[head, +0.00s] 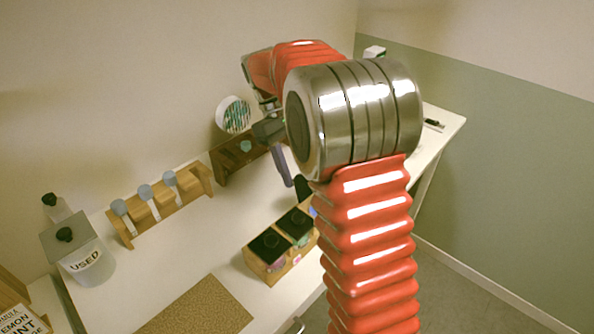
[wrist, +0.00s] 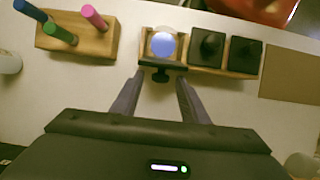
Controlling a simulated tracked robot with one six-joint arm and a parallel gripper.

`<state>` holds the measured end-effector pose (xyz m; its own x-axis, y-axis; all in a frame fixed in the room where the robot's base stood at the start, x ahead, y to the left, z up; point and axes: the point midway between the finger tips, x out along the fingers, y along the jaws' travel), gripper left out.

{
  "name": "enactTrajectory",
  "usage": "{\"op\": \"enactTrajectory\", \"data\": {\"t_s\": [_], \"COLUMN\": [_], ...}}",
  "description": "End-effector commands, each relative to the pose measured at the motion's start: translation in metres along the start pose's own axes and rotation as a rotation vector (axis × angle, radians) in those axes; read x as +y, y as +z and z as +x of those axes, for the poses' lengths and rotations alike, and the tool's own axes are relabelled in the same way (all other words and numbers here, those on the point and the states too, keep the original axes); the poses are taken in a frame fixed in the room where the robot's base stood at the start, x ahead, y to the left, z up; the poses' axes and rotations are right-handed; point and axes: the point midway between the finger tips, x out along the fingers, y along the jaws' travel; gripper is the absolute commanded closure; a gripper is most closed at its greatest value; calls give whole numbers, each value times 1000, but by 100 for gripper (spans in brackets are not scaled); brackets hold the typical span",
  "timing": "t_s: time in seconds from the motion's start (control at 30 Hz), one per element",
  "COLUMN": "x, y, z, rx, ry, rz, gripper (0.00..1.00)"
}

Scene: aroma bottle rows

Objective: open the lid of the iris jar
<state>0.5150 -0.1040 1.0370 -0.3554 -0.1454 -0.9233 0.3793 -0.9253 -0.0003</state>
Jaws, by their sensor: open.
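A wooden holder (head: 258,272) with jars stands on the white table; it also shows in the wrist view (wrist: 146,40). Two jars have black knobbed lids that are down, the middle one (wrist: 207,47) and the right one (wrist: 243,55). The left jar (wrist: 163,45) shows a round blue inside, and its black lid (wrist: 160,69) stands up on the side toward my gripper. The iris label cannot be read, and my arm hides this jar in the head view. My gripper (wrist: 160,82) is open, its fingertips on either side of the raised lid's knob in the picture; contact cannot be told.
A rack (wrist: 88,46) with blue, green and pink sticks is left of the holder. A cork mat (head: 200,308) lies near the table's front. A dropper rack (head: 160,218), a darker rack (head: 228,168) and a USED container (head: 85,262) stand along the wall side.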

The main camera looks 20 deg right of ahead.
Motion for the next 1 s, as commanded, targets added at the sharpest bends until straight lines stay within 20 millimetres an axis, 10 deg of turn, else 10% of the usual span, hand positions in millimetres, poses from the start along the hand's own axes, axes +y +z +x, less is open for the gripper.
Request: {"op": "enactTrajectory", "data": {"t_s": [0.4, 1.0], "x": [0, 0], "y": [0, 0], "z": [7, 7], "rx": [1, 1], "ry": [0, 1], "rz": [0, 0], "gripper": [60, 100]}}
